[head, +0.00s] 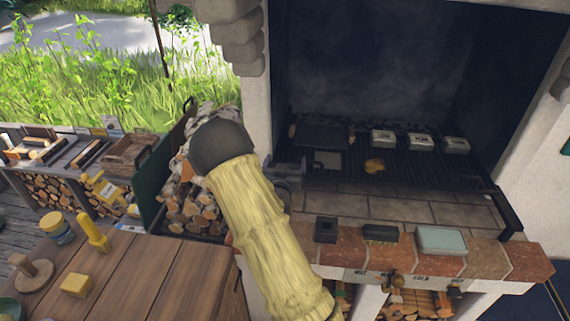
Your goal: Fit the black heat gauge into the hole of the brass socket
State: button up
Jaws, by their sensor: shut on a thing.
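My gripper (304,168) is small and dark in the head view, beside the left end of the grill and partly hidden behind my arm. It is shut on a dark thing that I take for the black heat gauge, though its outline hardly stands out against the grill. A small brass-coloured thing (375,166), perhaps the brass socket, sits on the grill bars to the right of my gripper, apart from it. Its hole cannot be made out at this size.
Three pale labelled blocks (420,141) stand at the back of the grill. A black box (326,229), a dark case (380,233) and a pale green box (441,240) sit on the brick ledge. A wooden table (150,280) stands at the lower left.

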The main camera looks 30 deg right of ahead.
jog(key=shift+f+b, duration=2.75)
jog(key=shift+b, duration=0.05)
jog(key=o, duration=0.9)
jog(key=shift+c, duration=0.2)
jog(key=b+v, duration=0.1)
jog(key=v, duration=1)
jog(key=shift+s+a+r, duration=0.15)
jog(key=shift+a+r, duration=0.05)
jog(key=shift+a, duration=0.25)
jog(key=shift+p, duration=0.4)
